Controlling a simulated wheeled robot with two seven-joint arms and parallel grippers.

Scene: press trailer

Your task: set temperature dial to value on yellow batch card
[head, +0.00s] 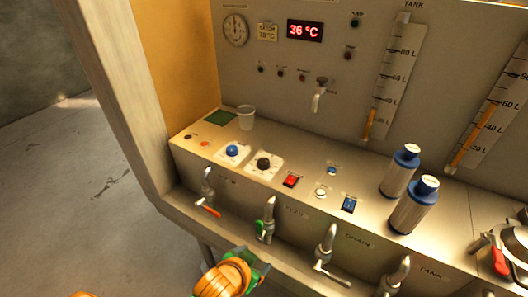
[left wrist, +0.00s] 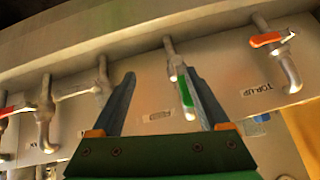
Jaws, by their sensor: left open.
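A small yellowish card (head: 267,32) on the back panel seems to read 78 °C; the print is small. The red display (head: 305,30) beside it reads 36 °C. A blue knob (head: 232,150) and a black knob (head: 264,163) sit on white dial plates on the counter; their scales and labels are too small to read. My left gripper (head: 247,264) is low in front of the counter, below and apart from both knobs. In the left wrist view its open fingers (left wrist: 160,75) face the tap row, with a green-handled tap (left wrist: 185,88) near the right finger.
Several taps with levers line the counter front, including a red-handled one (head: 208,208). Red (head: 291,181) and blue (head: 349,204) switches are right of the knobs. A clear cup (head: 246,117) stands behind them. Two blue-capped bottles (head: 401,170) (head: 413,207) stand at right.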

